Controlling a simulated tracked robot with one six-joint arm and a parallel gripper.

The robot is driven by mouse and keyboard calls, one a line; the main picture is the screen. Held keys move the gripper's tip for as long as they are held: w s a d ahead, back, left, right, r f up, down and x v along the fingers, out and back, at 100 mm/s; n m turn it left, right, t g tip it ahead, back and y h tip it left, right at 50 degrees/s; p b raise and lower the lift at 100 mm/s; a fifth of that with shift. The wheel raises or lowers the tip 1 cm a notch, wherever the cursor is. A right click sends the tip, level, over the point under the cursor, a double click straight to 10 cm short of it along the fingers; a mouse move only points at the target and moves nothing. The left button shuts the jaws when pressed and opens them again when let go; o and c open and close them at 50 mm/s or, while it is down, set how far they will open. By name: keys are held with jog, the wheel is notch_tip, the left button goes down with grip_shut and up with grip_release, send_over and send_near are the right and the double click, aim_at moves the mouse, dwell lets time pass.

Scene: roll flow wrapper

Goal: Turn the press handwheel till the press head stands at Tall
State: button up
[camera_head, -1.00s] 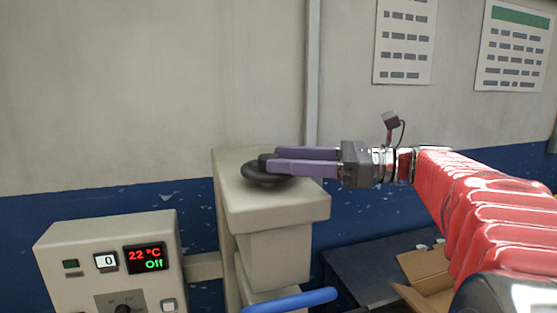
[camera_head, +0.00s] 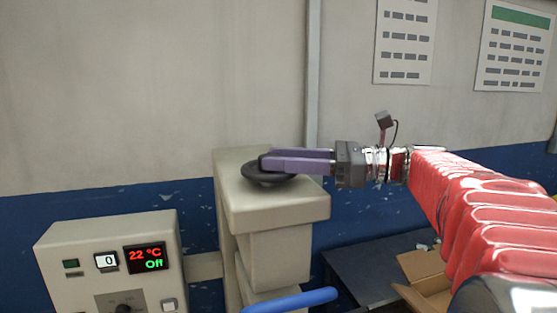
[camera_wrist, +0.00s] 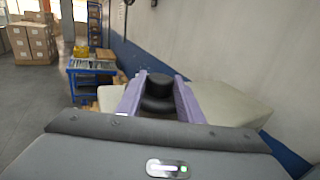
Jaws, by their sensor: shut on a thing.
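The black press handwheel (camera_head: 262,174) lies flat on top of the cream press column (camera_head: 275,207) in the head view. My gripper (camera_head: 268,160) reaches in from the right with its purple fingers at the wheel's hub. In the wrist view the two fingers (camera_wrist: 158,92) stand on either side of the black hub (camera_wrist: 160,84), with the wheel's rim (camera_wrist: 157,104) below it. The gripper is shut on the hub. The press head and any mark for Tall are not visible in these frames.
A control box (camera_head: 110,255) reading 22 °C and Off stands left of the column. A blue bar (camera_head: 290,300) is below it. An open cardboard box (camera_head: 425,272) lies at lower right. The wall is close behind; stacked boxes (camera_wrist: 30,38) stand farther off.

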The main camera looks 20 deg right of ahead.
jog(key=shift+a, duration=0.4)
jog(key=shift+c, duration=0.4)
jog(key=shift+d, duration=0.3)
jog(key=shift+t, duration=0.3)
jog(key=shift+s+m+h, duration=0.1)
jog(key=shift+m+h, duration=0.2)
jog(key=shift+m, duration=0.2)
jog(key=shift+s+a+m+t+h, duration=0.1)
jog(key=shift+s+m+t+h, duration=0.1)
jog(key=shift+m+t+h, duration=1.1)
jog(key=shift+s+a+m+t+h, duration=0.15)
jog(key=shift+a+m+t+h, duration=0.05)
jog(key=shift+m+t+h, duration=0.75)
jog(key=shift+s+a+m+t+h, duration=0.1)
jog(key=shift+a+m+t+h, duration=0.1)
jog(key=shift+m+t+h, duration=0.7)
jog(key=shift+s+a+m+t+h, duration=0.1)
jog(key=shift+a+m+t+h, duration=0.1)
jog(key=shift+m+t+h, duration=0.8)
jog(key=shift+a+m+t+h, duration=0.15)
jog(key=shift+m+t+h, duration=0.15)
jog(key=shift+h, duration=1.25)
jog(key=shift+m+h, duration=0.55)
jog(key=shift+h, duration=0.15)
